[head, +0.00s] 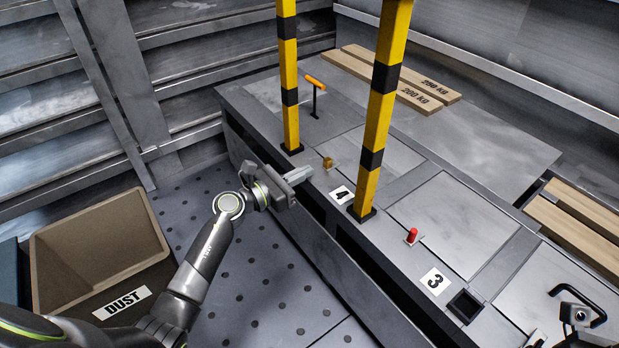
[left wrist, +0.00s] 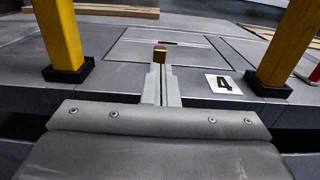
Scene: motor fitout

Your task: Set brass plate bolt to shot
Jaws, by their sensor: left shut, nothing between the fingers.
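The brass bolt knob (head: 327,162) is a small block on the grey deck, near the plate marked 4. In the left wrist view the brass knob (left wrist: 160,54) stands just beyond the fingertips, at the near edge of a rectangular plate (left wrist: 158,47). My left gripper (head: 318,192) is shut and empty. Its fingers point toward the knob from the deck's near edge. In the left wrist view the left gripper (left wrist: 161,84) has its fingers together, in line with the knob; whether they touch it I cannot tell.
Two yellow-black posts (head: 289,75) and (head: 378,105) rise on either side of the knob. An orange-handled lever (head: 315,84) stands behind, a red knob (head: 412,236) to the right. A DUST bin (head: 110,240) sits at left. Perforated floor (head: 255,270) lies in front.

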